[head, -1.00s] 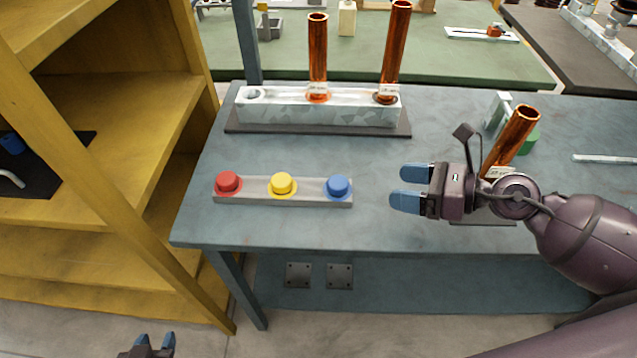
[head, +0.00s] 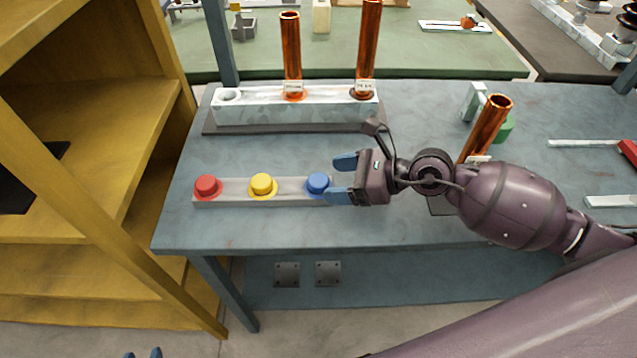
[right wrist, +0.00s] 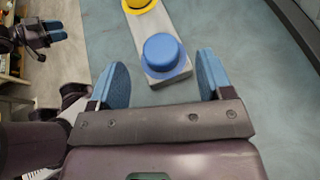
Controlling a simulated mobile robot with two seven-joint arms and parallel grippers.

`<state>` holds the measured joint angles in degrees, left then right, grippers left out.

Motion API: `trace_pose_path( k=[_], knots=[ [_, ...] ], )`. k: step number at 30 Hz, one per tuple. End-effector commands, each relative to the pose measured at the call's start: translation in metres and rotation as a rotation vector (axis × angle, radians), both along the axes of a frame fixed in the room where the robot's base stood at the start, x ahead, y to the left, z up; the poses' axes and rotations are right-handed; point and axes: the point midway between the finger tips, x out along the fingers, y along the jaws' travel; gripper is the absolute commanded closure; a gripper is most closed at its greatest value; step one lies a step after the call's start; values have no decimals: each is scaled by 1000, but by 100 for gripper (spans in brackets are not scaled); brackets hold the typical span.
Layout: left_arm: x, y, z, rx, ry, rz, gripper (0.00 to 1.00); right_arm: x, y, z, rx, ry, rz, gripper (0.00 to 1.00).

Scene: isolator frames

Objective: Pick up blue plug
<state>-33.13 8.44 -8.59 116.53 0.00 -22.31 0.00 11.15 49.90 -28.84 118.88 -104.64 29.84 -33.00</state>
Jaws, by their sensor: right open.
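The blue plug (head: 317,182) stands upright at the right end of a grey strip (head: 225,200) on the blue-grey table. A yellow plug (head: 262,184) and a red plug (head: 207,187) stand left of it on the strip. My right gripper (head: 341,178) is open at the plug's right side, its fingers pointing left. In the right wrist view the blue plug (right wrist: 162,54) lies ahead of and between the open fingertips (right wrist: 161,72), with clear gaps either side. My left gripper (head: 143,354) shows only as fingertips at the bottom edge; its opening is unclear.
A pale block (head: 240,112) holding copper tubes (head: 291,50) stands behind the strip. Another copper tube (head: 487,125) stands behind my right arm. A yellow shelf (head: 110,140) is at the left. The table's front strip is clear.

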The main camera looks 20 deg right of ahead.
Motion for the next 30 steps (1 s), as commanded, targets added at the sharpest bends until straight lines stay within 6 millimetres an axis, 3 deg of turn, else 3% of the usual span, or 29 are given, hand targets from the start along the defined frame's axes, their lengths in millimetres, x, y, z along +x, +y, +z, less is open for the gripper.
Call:
trace_pose_path(
  k=[6,16,26,30],
  knots=[
    [-2,0,-2,0,5,2,57,13,21,-8,2,-1,0,27],
    [-2,0,-2,-1,6,2,57,15,25,-10,1,0,0,29],
    [-1,0,-1,-2,3,3,57,15,24,-10,1,0,0,79],
    [-1,-1,0,-3,1,3,57,15,24,-10,1,0,0,80]
  ],
)
